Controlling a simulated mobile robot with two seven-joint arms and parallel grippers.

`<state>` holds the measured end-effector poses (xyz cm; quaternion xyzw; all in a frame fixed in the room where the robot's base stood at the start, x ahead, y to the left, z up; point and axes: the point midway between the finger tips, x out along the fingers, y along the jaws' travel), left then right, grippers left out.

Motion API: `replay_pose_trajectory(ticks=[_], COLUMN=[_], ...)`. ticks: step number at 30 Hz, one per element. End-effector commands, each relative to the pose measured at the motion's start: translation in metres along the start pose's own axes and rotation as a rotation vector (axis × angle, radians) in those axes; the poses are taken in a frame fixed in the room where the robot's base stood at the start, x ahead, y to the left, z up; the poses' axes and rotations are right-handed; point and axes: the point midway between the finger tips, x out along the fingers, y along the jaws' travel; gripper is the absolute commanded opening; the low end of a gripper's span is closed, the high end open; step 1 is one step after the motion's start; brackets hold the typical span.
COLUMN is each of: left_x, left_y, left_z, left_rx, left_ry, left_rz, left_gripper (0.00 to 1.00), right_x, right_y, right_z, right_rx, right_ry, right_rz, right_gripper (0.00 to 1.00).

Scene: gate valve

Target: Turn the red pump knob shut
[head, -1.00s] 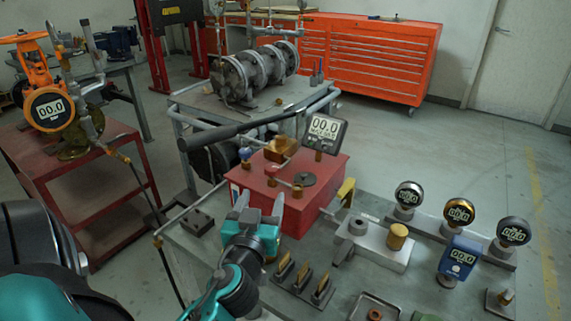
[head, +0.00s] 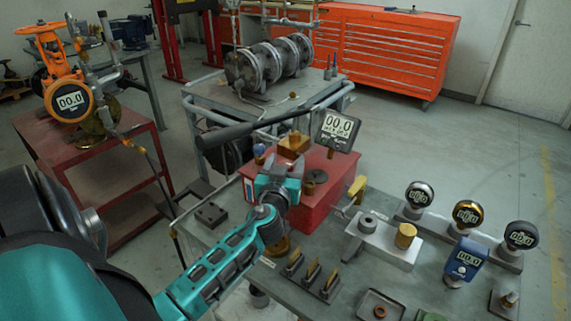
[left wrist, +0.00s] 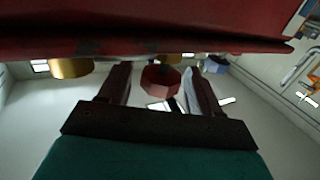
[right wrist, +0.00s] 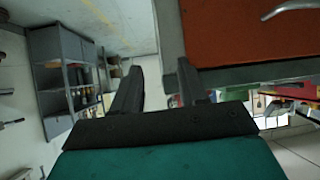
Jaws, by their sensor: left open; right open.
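The red pump box (head: 315,196) stands on the bench in the head view. My left gripper (head: 279,168) is over its front left part, open. In the left wrist view the faceted dark red knob (left wrist: 160,79) lies between the two open fingers, with a visible gap on each side. The knob is hidden behind my gripper in the head view. My right gripper (right wrist: 160,78) shows only in its own wrist view; it is open and empty, apart from the pump.
A long dark lever (head: 250,128) and a brass block (head: 293,145) sit above the pump box. A digital gauge (head: 338,129) stands at its back right. A grey valve block (head: 385,240) and several gauges are to the right.

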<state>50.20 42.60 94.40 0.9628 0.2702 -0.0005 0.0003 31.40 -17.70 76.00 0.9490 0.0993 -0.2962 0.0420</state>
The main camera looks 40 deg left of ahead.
Motion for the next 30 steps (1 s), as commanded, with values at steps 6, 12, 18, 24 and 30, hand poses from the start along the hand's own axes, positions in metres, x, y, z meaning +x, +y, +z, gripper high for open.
replay_pose_trajectory(ticks=[6,12,18,24,30], left_x=[-0.0003,-0.0004,-0.0005,-0.0006,-0.0008], left_y=[0.0001,0.0001,0.0003,0.0002,-0.0004], left_z=[0.0001,0.0001,0.0002,0.0003,0.0004], left_rx=[0.000,0.000,0.000,0.000,0.002], left_ry=[0.000,0.000,0.000,-0.001,0.000], left_rz=[0.000,0.000,0.001,0.006,0.056], left_gripper=[0.57,0.38,0.19,0.13,0.13], right_x=[0.0002,0.0003,0.0006,0.0007,0.0006], right_y=[0.0001,0.0001,0.0002,0.0003,0.0003], right_z=[-0.0002,-0.0004,-0.0011,-0.0015,-0.0019], right_rx=[0.000,0.001,0.001,0.001,0.001], right_ry=[0.001,0.001,0.002,0.003,0.003], right_rz=[0.000,0.001,0.001,0.001,0.001], right_gripper=[0.43,0.43,0.43,0.43,0.43])
